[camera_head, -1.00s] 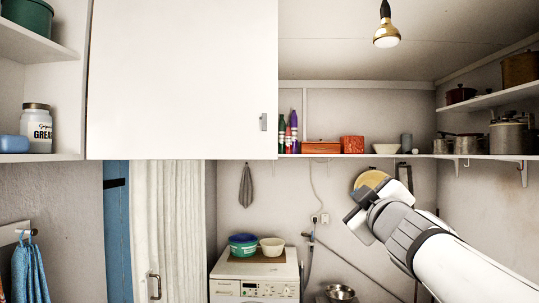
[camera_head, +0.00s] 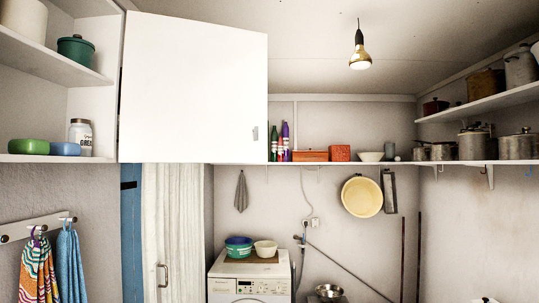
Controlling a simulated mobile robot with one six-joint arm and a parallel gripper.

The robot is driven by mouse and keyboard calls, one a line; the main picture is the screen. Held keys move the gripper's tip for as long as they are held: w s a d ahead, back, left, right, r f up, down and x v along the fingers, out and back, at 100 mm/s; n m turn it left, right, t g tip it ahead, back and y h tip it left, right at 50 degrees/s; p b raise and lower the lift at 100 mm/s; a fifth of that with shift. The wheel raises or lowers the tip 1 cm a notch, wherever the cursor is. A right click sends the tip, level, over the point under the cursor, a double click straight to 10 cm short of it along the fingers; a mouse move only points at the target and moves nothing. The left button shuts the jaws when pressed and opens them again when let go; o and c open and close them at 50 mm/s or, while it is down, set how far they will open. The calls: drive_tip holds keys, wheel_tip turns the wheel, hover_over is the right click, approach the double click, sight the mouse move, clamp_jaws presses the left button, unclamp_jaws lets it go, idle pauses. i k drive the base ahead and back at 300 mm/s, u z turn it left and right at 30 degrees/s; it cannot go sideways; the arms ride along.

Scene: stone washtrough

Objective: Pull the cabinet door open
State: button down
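The cabinet door (camera_head: 190,90) is a plain white panel high on the left side of the head view. A small grey handle (camera_head: 255,133) sits low near its right edge. A thin dark gap runs along its left edge. I cannot tell from this angle whether the door is fully shut or slightly ajar. What lies behind it is hidden. My gripper is not in view, and nothing is seen touching the handle.
Open shelves left of the door hold a green pot (camera_head: 84,54) and a white jar (camera_head: 81,136). A long shelf (camera_head: 350,163) with bottles and tins runs right of it. Towels hang lower left.

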sight(193, 92)
drive_tip(key=u, duration=0.05)
drive_tip(key=k, duration=0.6)
drive_tip(key=z, duration=0.6)
drive_tip(key=i, duration=1.35)
drive_tip(key=u, duration=0.4)
drive_tip(key=i, duration=0.9)
drive_tip(key=u, duration=0.7)
